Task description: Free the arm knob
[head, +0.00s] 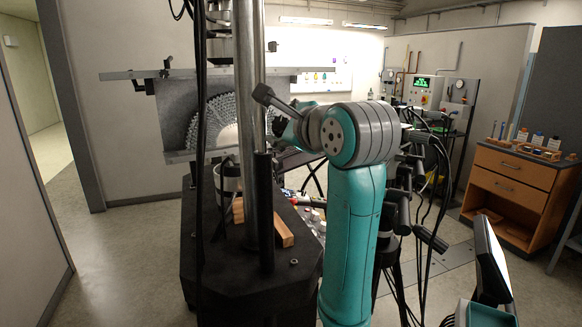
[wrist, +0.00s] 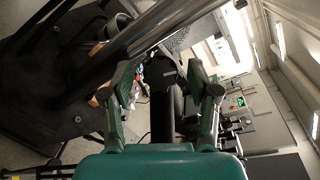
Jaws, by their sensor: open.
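In the wrist view a black knob-like cylinder (wrist: 160,76) with a pale mark on its top lies between the two fingers of my gripper (wrist: 161,84). My gripper is open, with a finger on either side of it. I cannot tell whether the fingers touch it or how far in depth it lies. In the head view a dark grey cylinder-ended rod (head: 264,95) sticks out beside the steel column, just left of my gripper. My wrist hides most of the fingers there, and I cannot tell whether this rod is the arm knob.
A thick steel column (head: 247,130) rises from a black machine base (head: 215,270), close to my gripper. Behind it a plate with a toothed half-circle (head: 215,120) hangs on a rail. Wooden blocks (head: 283,232) lie on the base. A wooden drawer cabinet (head: 515,185) stands right.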

